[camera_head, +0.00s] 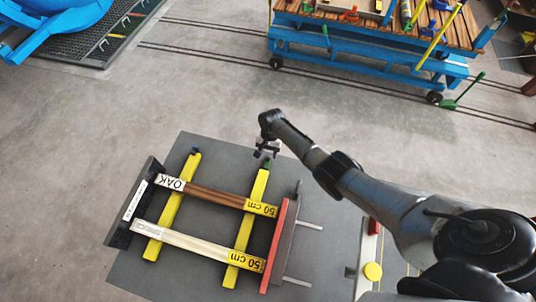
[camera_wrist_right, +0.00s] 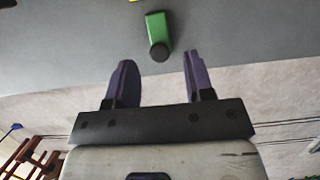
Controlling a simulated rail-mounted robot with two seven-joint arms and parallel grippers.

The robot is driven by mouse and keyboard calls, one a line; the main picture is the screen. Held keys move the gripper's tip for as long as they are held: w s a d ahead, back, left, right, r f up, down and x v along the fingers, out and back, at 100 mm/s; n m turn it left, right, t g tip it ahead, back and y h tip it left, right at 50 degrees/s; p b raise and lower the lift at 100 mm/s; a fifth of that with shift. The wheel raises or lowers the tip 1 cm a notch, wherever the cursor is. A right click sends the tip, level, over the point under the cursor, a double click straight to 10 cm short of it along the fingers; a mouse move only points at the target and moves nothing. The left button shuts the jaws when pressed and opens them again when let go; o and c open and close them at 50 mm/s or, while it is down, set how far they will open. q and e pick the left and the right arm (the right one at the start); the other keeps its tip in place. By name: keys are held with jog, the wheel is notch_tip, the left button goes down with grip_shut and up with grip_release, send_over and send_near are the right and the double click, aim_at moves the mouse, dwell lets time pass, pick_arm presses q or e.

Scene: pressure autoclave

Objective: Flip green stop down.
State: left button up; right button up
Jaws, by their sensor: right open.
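A small green stop (camera_head: 267,163) shows at the far end of the right yellow bar (camera_head: 252,205), close beside my right gripper (camera_head: 265,150). In the right wrist view the green stop (camera_wrist_right: 156,30) is a short green block with a dark round end facing the gripper. It lies just beyond the gap between the two purple fingers of my right gripper (camera_wrist_right: 158,62). These fingers are apart, with nothing between them. I cannot tell whether the stop is upright or tilted. My left gripper is not in view.
Two boards, one brown (camera_head: 215,194) and one pale (camera_head: 198,244), lie across the yellow bars on a grey mat (camera_head: 130,280). A red fence (camera_head: 278,245) stands at right. A blue cart (camera_head: 350,55) stands behind on rails.

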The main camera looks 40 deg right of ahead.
jog(key=p+v, duration=0.1)
jog(key=v, duration=1)
jog(key=shift+p, duration=0.3)
jog(key=shift+w+r, duration=0.1)
jog(key=shift+r, duration=0.05)
